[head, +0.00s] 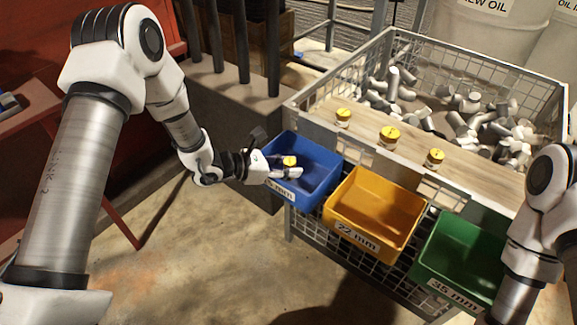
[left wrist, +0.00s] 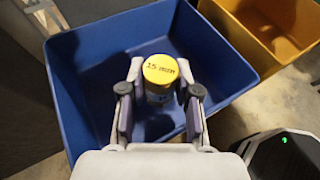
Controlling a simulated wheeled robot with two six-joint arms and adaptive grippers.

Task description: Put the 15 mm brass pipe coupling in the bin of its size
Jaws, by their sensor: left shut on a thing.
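The 15 mm coupling (head: 290,161) has a yellow top; in the left wrist view its top (left wrist: 159,69) reads "15 mm". My left gripper (head: 283,167) is shut on it, with one finger on each side in the left wrist view (left wrist: 160,98). The gripper holds it upright over the blue bin (head: 322,183), within the rim outline. The bin's label is partly hidden in the head view and ends in "5 mm". The blue bin also fills much of the left wrist view (left wrist: 90,75). My right gripper is out of view.
A yellow bin (head: 375,205) marked 22 mm and a green bin (head: 462,250) marked 35 mm hang to the right. Three yellow-topped couplings (head: 389,136) stand on a wooden board (head: 365,122). Behind it, a wire cage (head: 480,62) holds many grey pipe fittings.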

